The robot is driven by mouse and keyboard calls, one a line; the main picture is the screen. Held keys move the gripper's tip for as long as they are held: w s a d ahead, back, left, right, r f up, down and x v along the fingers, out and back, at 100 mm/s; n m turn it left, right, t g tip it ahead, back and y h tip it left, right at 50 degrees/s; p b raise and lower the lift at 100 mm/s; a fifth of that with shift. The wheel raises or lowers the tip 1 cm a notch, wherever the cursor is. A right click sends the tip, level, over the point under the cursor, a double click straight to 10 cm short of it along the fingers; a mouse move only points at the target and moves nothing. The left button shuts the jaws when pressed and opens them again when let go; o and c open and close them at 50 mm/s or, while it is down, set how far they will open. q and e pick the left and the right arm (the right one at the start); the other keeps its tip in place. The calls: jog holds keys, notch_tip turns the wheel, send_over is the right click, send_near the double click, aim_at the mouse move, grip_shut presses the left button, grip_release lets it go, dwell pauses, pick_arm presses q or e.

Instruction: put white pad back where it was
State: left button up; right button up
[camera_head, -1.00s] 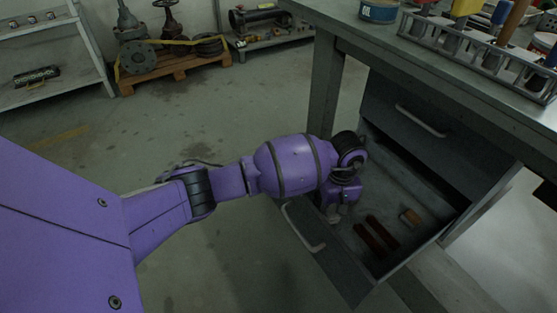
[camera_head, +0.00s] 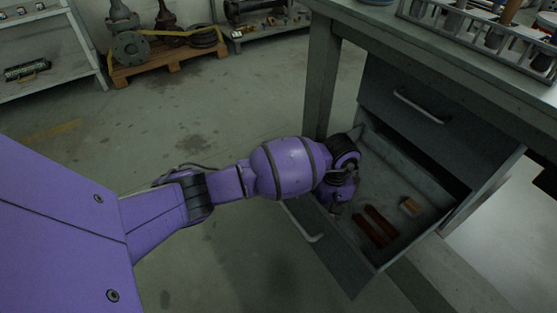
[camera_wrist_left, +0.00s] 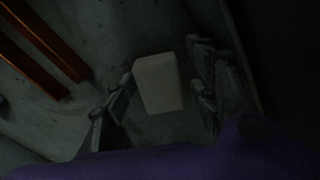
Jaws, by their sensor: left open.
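The white pad (camera_wrist_left: 158,82) lies on the drawer floor in the left wrist view, between the spread fingers of my left gripper (camera_wrist_left: 162,88). The gripper is open, and I cannot tell whether a finger touches the pad. In the head view my left gripper (camera_head: 338,196) reaches down into the open lower drawer (camera_head: 408,238), near its left side. The wrist hides the pad there, and the fingers are hardly visible. My right gripper is not in view.
The closed upper drawer (camera_head: 430,125) and the workbench (camera_head: 440,50) stand above. Open floor lies left of the drawer.

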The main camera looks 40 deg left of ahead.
aim_at(327, 209)
pick_arm(q)
jog(key=shift+r, duration=0.1)
jog(key=shift+r, duration=0.3)
notch_tip(327, 209, up, 12)
jog(key=p, duration=0.4)
jog(key=shift+w+p, duration=0.15)
jog(key=shift+p, duration=0.2)
jog(key=shift+d, duration=0.1)
